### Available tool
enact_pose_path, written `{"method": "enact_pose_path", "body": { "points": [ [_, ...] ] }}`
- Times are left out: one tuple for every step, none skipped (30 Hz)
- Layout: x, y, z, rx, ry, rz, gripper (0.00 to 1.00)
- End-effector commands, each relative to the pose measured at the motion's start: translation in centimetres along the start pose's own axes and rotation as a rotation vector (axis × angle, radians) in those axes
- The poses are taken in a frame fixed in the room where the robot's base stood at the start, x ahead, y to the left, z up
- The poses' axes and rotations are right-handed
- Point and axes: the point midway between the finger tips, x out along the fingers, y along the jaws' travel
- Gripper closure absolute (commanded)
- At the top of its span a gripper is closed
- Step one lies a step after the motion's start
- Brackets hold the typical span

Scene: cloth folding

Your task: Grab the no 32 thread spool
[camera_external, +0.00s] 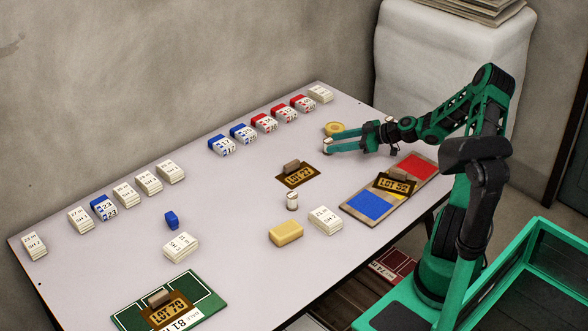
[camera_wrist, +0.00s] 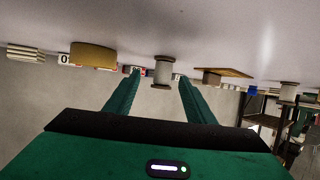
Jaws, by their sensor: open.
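A pale thread spool (camera_wrist: 163,70) appears between the fingertips there, with room on both sides. I cannot tell how deep between the fingers it is. Another pale spool (camera_external: 292,200) stands upright on the mid table and seems to be the one at the right of the wrist view (camera_wrist: 289,91). No number is readable on either spool.
The yellow piece (camera_external: 335,128) lies just behind the gripper. A brown LOT 27 stand (camera_external: 298,177) is left of it. Blue, red and white packets (camera_external: 243,133) line the back edge. A board with blue and red patches (camera_external: 365,206) lies right. Clear table lies between.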

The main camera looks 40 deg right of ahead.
Motion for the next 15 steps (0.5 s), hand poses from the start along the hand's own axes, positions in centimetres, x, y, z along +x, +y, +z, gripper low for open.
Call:
{"method": "enact_pose_path", "body": {
  "points": [
    [0.8, -0.2, 0.0, 0.000, 0.002, -0.002, 0.50],
    [1.2, -0.3, 0.1, 0.001, 0.002, -0.002, 0.50],
    [1.8, -0.5, 0.2, 0.001, 0.001, -0.003, 0.50],
    [2.2, -0.5, 0.1, 0.001, 0.002, -0.003, 0.50],
    [2.6, -0.5, 0.1, 0.000, 0.002, -0.003, 0.50],
    [3.1, -0.4, 0.1, 0.000, 0.001, -0.003, 0.50],
    [3.4, -0.4, 0.2, 0.000, 0.000, -0.002, 0.50],
    [3.7, -0.4, 0.2, 0.000, 0.000, -0.002, 0.50],
    [3.8, -0.4, 0.2, 0.000, 0.000, -0.001, 0.50],
    [3.9, -0.4, 0.1, 0.000, 0.000, 0.000, 0.50],
    [3.9, -0.4, 0.1, 0.000, 0.000, 0.000, 0.50],
    [3.9, -0.4, 0.1, 0.000, 0.000, 0.000, 0.50],
    [3.9, -0.4, 0.1, 0.000, 0.000, 0.000, 0.50],
    [3.9, -0.4, 0.1, 0.000, 0.000, 0.000, 0.50],
    [3.9, -0.4, 0.1, 0.000, 0.000, 0.000, 0.50]
  ]
}}
